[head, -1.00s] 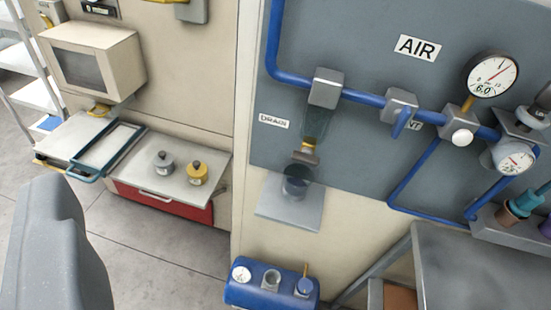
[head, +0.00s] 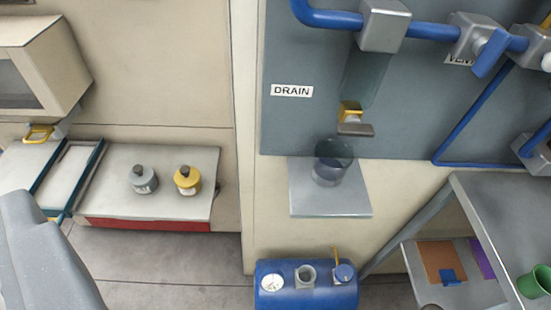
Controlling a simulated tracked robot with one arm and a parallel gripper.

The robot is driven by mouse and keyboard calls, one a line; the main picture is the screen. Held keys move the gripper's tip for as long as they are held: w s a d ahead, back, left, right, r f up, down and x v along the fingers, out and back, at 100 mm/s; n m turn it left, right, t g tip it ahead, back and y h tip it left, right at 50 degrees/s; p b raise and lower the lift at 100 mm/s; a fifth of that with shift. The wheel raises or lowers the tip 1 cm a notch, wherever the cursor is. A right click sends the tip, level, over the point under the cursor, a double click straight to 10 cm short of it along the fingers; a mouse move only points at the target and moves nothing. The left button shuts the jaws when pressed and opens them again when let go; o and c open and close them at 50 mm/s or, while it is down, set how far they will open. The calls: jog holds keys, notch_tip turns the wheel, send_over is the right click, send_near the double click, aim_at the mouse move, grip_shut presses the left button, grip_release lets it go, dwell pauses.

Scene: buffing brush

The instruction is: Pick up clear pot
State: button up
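The clear pot (head: 331,165) is a dark, see-through cup. It stands upright on a small grey shelf (head: 330,203) fixed to the wall, below a brass drain valve (head: 351,112) and the DRAIN label (head: 291,91). A grey rounded part at the lower left edge looks like part of my gripper (head: 40,250). Only this one part shows, so its opening is hidden. It is well to the left of the pot and apart from it.
A blue tank (head: 306,286) with a gauge sits below the shelf. A bench (head: 145,205) at left holds a grey weight (head: 143,179) and a yellow one (head: 187,179). A grey table (head: 500,200) with a green cup (head: 534,282) stands at right. Blue pipes run above.

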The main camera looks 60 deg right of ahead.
jog(key=w+d+f+m+h, duration=0.1)
jog(key=w+d+f+m, duration=0.15)
jog(key=f, duration=0.35)
jog(key=w+d+f+m+h, duration=0.1)
jog(key=w+f, duration=0.3)
jog(key=f, duration=0.2)
jog(key=m+g+h+b, duration=0.1)
jog(key=m+g+h, duration=0.55)
jog(key=h, duration=0.65)
send_near(330, 177)
jog(key=shift+m, duration=0.4)
jog(key=shift+f+b+x, duration=0.2)
jog(key=shift+b+x, duration=0.4)
jog(key=shift+x, duration=2.7)
jog(key=shift+r+b+x, duration=0.15)
jog(key=shift+b+x, duration=0.15)
jog(key=shift+x, duration=1.05)
jog(key=shift+r+b+x, duration=0.15)
jog(key=shift+b+x, duration=0.1)
jog(key=shift+x, duration=1.05)
jog(key=c, duration=1.1)
jog(key=shift+c, duration=0.2)
